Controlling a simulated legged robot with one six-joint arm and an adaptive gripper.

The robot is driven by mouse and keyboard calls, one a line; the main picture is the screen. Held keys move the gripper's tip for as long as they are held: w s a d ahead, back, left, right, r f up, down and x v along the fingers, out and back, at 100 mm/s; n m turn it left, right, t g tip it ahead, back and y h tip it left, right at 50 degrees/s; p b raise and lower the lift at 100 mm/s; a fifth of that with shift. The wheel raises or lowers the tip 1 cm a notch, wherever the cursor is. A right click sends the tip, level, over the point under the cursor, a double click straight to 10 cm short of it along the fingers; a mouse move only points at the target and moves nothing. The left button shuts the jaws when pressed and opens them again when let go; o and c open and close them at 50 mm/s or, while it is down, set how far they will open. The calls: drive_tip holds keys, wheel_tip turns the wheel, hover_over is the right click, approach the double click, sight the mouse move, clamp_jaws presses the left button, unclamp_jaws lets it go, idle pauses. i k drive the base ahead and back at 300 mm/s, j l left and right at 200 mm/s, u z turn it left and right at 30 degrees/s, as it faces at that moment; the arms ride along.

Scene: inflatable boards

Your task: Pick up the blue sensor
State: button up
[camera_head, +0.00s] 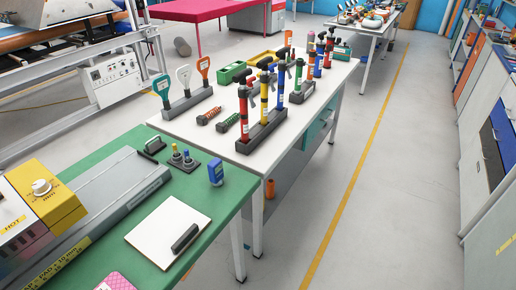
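A small blue device (216,172), likely the blue sensor, stands upright near the far right corner of the green table (235,192). It has a small display or label on its face. Nothing covers it, and it stands apart from the things around it. My gripper does not show in this view.
Left of the blue device is a dark stand with two small knobs (182,158). A white pad (167,231) with a black object (184,238) lies in front. A long grey machine (100,215) fills the left. A white table (190,122) with tool racks adjoins behind.

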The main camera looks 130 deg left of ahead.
sight(186, 153)
drive_tip(key=j+u, duration=0.1)
drive_tip(key=u, duration=4.75)
drive_tip(key=i+l+u, duration=0.2)
drive_tip(key=i+l, duration=0.25)
drive_tip(key=i+l+u, duration=0.2)
drive_tip(key=i+l, duration=0.35)
drive_tip(key=i+l+u, duration=0.2)
drive_tip(key=i+l, duration=0.2)
drive_tip(key=l, duration=0.2)
